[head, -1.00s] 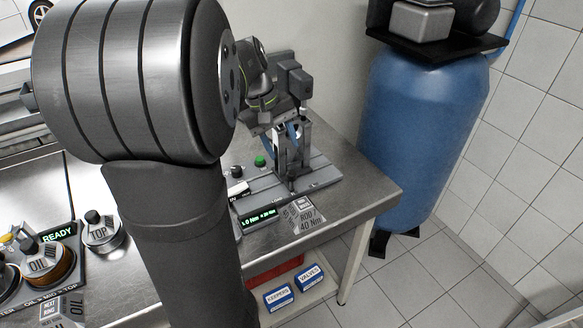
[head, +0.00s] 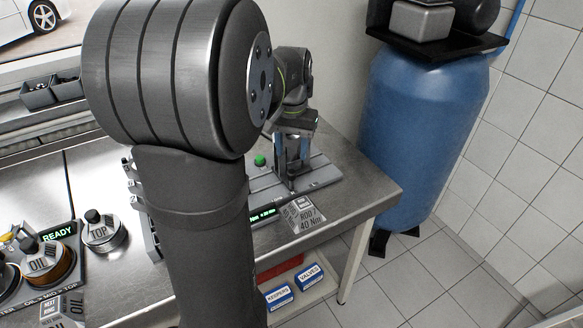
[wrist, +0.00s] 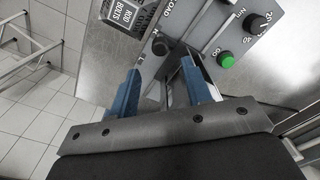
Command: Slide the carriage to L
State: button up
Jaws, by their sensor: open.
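The grey fixture plate (head: 318,178) stands at the right end of the bench in the head view, and its panel (wrist: 205,22) shows in the wrist view with the word LOAD. A black knob (wrist: 160,46), probably on the carriage, sits just beyond my fingertips near a mark that looks like L. It also shows in the head view (head: 292,182). My gripper (wrist: 160,67) is open, its blue fingers pointing down at the fixture. A metal part (wrist: 178,88) shows between the fingers; whether they touch it I cannot tell. The carriage body is mostly hidden.
A green GO button (wrist: 226,60) and a black Nm dial (wrist: 257,22) sit beside the slide. A rod bolts box (wrist: 122,14) is close by. The TOP pot (head: 103,232) and OIL pot (head: 48,262) stand left. A blue tank (head: 415,130) stands beyond the bench.

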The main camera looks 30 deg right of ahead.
aim_at(292, 171)
notch_tip(292, 171, down, 7)
jog(key=shift+r, duration=0.15)
grip_shut()
